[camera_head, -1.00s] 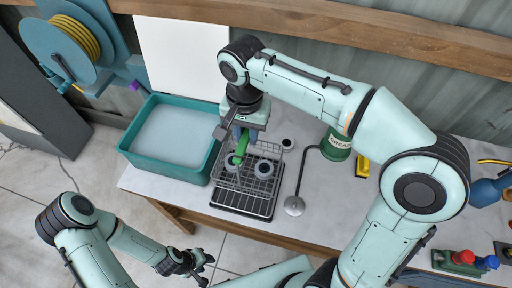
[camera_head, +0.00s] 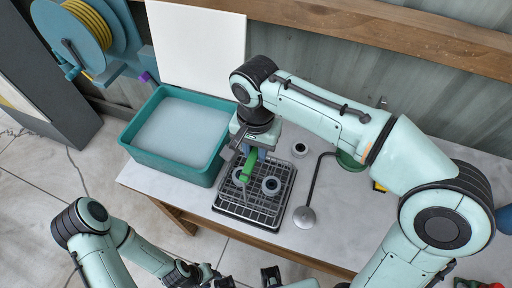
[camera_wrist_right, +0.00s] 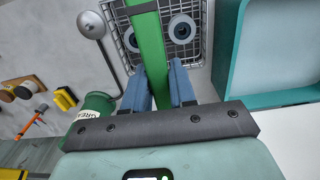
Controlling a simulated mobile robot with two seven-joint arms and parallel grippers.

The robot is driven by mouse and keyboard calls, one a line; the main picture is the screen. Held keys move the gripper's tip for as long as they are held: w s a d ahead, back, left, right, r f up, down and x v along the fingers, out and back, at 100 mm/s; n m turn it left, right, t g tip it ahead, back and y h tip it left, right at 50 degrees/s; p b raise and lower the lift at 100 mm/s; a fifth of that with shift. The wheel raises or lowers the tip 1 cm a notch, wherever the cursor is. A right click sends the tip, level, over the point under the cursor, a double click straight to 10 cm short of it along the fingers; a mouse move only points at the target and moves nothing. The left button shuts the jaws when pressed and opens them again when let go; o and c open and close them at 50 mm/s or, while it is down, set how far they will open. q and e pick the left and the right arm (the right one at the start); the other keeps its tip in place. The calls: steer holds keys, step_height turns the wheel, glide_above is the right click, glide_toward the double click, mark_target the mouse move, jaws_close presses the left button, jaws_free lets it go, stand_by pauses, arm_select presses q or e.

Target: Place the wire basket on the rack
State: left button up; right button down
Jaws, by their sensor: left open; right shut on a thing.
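The wire basket (camera_head: 286,178) is a grey mesh basket with a green handle (camera_head: 248,166) and grey round parts inside. It is upright over the black rack (camera_head: 238,214) on the white tabletop; whether it touches the rack I cannot tell. My right gripper (camera_head: 247,152) is shut on the green handle. In the right wrist view, the blue fingers of this gripper (camera_wrist_right: 157,82) flank the handle (camera_wrist_right: 150,45), with the basket mesh (camera_wrist_right: 126,38) beyond. My left gripper (camera_head: 208,274) is open and empty at the bottom, away from the table.
A teal tub (camera_head: 150,160) of pale liquid stands left of the rack. A metal stand with a round disc (camera_head: 304,217) is close on the right. A small grey ring part (camera_head: 299,150) lies behind. A green can (camera_wrist_right: 95,103) is partly hidden behind my arm in the head view.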

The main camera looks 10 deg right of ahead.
steer(key=c, duration=0.9)
jaws_free()
steer(key=shift+s, duration=0.1)
arm_select(q)
steer(key=w+r+p, duration=0.1)
steer(key=r+p, duration=0.1)
steer(key=w+r+p, duration=0.1)
steer(key=r, duration=0.1)
steer(key=shift+w, duration=0.3)
arm_select(e)
step_height(320, 180, up, 12)
steer(key=shift+r, duration=0.15)
